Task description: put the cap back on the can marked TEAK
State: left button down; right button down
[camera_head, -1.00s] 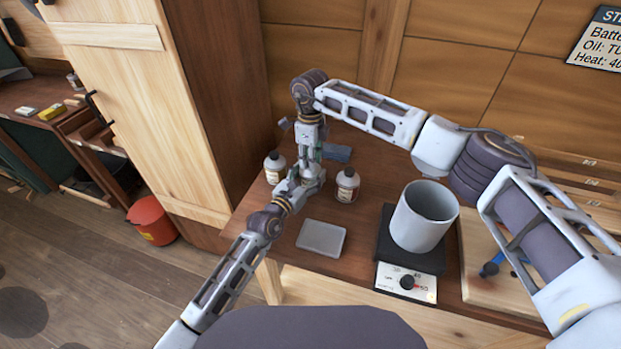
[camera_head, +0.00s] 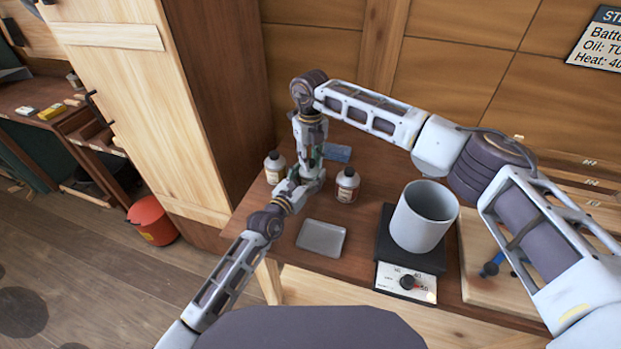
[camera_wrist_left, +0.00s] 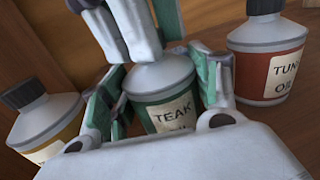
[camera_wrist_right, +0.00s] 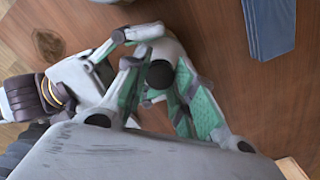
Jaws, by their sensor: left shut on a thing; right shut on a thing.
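The can marked TEAK (camera_wrist_left: 168,100), with a green label band, stands on the bench between the fingers of my left gripper (camera_wrist_left: 160,108), which is shut on its body. In the head view the arms mostly hide this can. My right gripper (camera_wrist_right: 163,80) is over the can's top, pointing down, and is shut on the black cap (camera_wrist_right: 160,74). The cap is at the can's neck, but I cannot tell whether it is seated on it. In the head view my left gripper (camera_head: 298,187) and right gripper (camera_head: 312,172) meet at the can.
A red-labelled can (camera_wrist_left: 268,58) and a yellow-labelled can (camera_wrist_left: 45,125), both capped, stand close on either side. A blue cloth (camera_wrist_right: 268,30) lies behind.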

jog(key=c, duration=1.1)
grip_release()
jog(key=shift+r, duration=0.15)
notch_tip(320, 180, up, 12)
pick_arm(q)
jog(key=shift+c, duration=1.5)
grip_release()
jog(key=shift+s, duration=0.15)
pick_arm(e)
jog(key=shift+f, duration=0.2)
pick_arm(q)
jog(key=shift+v, duration=5.9)
jog(key=shift+r, duration=0.1)
pick_arm(e)
jog(key=shift+r, duration=0.2)
